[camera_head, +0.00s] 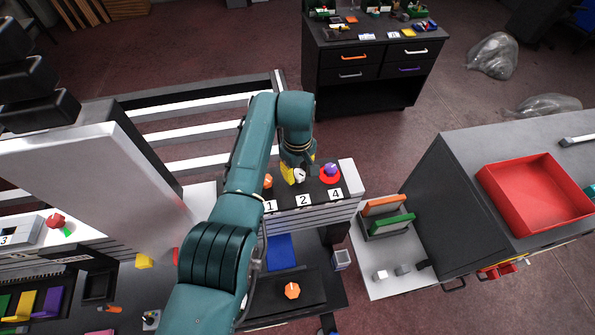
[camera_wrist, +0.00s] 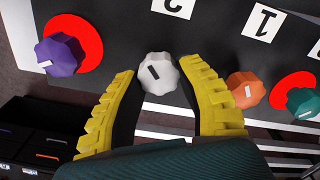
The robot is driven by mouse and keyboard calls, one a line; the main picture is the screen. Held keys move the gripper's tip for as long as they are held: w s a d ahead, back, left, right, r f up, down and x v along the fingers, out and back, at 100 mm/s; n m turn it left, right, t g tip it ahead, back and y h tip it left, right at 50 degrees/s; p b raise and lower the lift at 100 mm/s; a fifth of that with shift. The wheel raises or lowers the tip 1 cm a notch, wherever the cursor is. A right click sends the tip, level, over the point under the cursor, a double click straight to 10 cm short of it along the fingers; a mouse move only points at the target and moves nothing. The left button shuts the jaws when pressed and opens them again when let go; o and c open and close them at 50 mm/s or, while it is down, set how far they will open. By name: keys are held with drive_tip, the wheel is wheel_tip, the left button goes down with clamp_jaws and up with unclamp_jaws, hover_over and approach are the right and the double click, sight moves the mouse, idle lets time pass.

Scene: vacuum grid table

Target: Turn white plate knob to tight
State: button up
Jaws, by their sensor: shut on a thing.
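The white knob (camera_wrist: 158,73) is a scalloped knob with a short black mark on its face, on a dark panel (camera_wrist: 205,30). The mark slants up-left to down-right in the wrist view. No red disc shows around this knob. In the head view the white knob (camera_head: 300,176) is partly covered by my gripper. My gripper (camera_wrist: 163,85) has yellow ribbed fingers with dark inner pads, one on each side of the knob, and is shut on it. In the head view my gripper (camera_head: 296,172) comes down over the panel.
A purple knob on a red disc (camera_wrist: 63,54) sits left of the white one in the wrist view. An orange knob (camera_wrist: 246,89) and a teal knob on a red disc (camera_wrist: 303,102) sit right. Number cards (camera_wrist: 262,22) lie along the panel. A red tray (camera_head: 490,190) stands far right.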

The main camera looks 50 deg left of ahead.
sight(298, 172)
drive_tip(key=shift+f, duration=0.15)
drive_tip(key=o, duration=1.2)
wheel_tip(298, 172, up, 12)
